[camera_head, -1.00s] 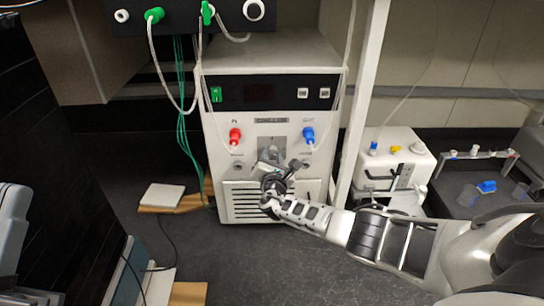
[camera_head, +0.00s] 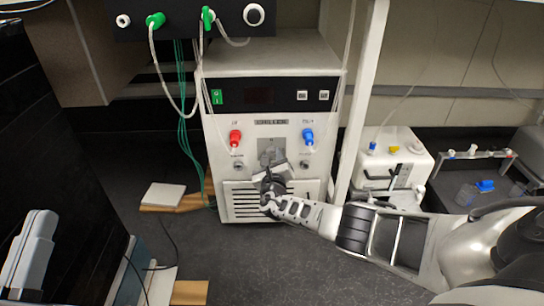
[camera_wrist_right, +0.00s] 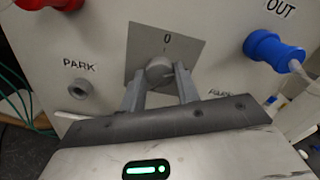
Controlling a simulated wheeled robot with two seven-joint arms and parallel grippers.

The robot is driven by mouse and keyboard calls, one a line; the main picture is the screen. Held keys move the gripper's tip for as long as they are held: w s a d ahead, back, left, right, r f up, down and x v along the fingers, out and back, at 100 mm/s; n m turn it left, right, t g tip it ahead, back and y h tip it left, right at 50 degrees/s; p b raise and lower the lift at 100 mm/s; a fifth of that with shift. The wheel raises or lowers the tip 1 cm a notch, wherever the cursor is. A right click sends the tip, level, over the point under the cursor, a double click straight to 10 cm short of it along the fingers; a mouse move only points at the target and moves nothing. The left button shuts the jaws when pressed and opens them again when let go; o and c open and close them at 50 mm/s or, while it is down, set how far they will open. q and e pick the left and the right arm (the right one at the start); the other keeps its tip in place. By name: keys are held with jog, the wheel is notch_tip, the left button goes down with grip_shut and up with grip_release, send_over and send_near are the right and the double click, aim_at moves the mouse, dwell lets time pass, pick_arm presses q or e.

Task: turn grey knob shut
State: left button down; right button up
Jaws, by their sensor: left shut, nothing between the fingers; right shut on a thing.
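The grey knob (camera_wrist_right: 160,70) sits on a square grey plate marked 0 at its top, on the front of the white unit (camera_head: 225,130). In the right wrist view both fingers of my right gripper (camera_wrist_right: 160,85) are closed on the knob, one at each side. In the head view my right gripper (camera_head: 271,178) covers the knob, and only the upper part of the plate (camera_head: 270,148) shows. The knob's pointer position is hard to read. Part of my left arm (camera_head: 32,255) shows at the left edge, with no fingers visible.
A red connector (camera_head: 235,138) and a blue connector (camera_head: 307,137) with hoses flank the plate. PARK ports sit below them. A white post (camera_head: 357,110) stands to the right, with a smaller white device (camera_head: 395,160) beyond. The dark bench in front is mostly clear.

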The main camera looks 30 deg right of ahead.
jog(key=n+p, duration=0.1)
jog(key=n, duration=0.4)
jog(key=shift+n, duration=0.4)
jog(key=n, duration=0.2)
jog(key=shift+n, duration=0.3)
pick_arm(q)
jog(key=shift+s+d+f+n+g+y+p, duration=0.1)
jog(key=shift+f+n+g+y+p, duration=0.1)
jog(key=shift+f+n+g+y, duration=0.5)
jog(key=shift+s+f+n+g+y+p, duration=0.1)
jog(key=shift+f+n+g+y+p, duration=0.15)
jog(key=shift+f+n, duration=0.7)
pick_arm(e)
jog(key=shift+s+n, duration=0.1)
jog(key=shift+n, duration=2)
pick_arm(q)
jog(key=shift+f, duration=0.15)
pick_arm(e)
jog(key=o, duration=1)
jog(key=shift+c, duration=0.2)
